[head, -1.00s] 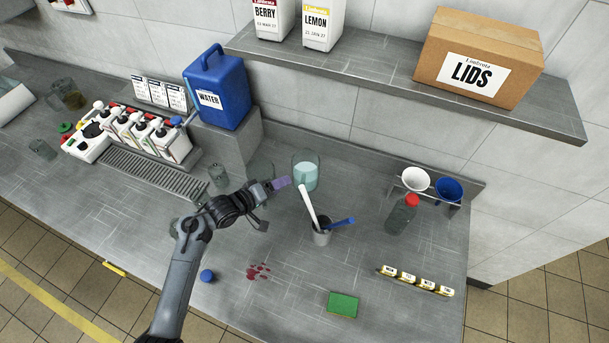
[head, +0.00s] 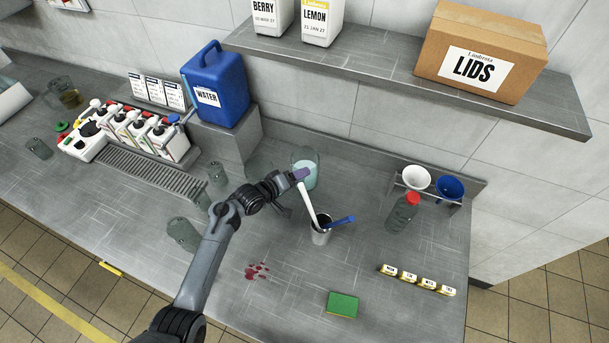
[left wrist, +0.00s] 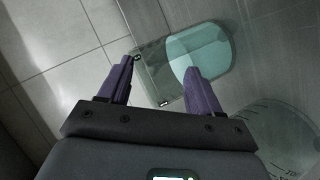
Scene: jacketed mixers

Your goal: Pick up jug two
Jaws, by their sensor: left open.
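A clear jug holding pale teal liquid (head: 305,172) stands on the counter below the shelf. In the left wrist view the jug (left wrist: 200,55) lies ahead of the fingers. My left gripper (head: 298,175) is open, with a purple fingertip in front of the jug in the head view. In the left wrist view the two purple fingers (left wrist: 160,68) are apart, with part of the clear glass seen between their tips. Contact cannot be told. I see no number on the jug. My right gripper is not in view.
A grey cup (head: 320,236) with a white and a blue tool stands just right of my gripper. A red-capped bottle (head: 402,213), a green sponge (head: 342,304) and a blue water container (head: 214,85) are around. A clear marked vessel (left wrist: 275,135) shows at lower right in the wrist view.

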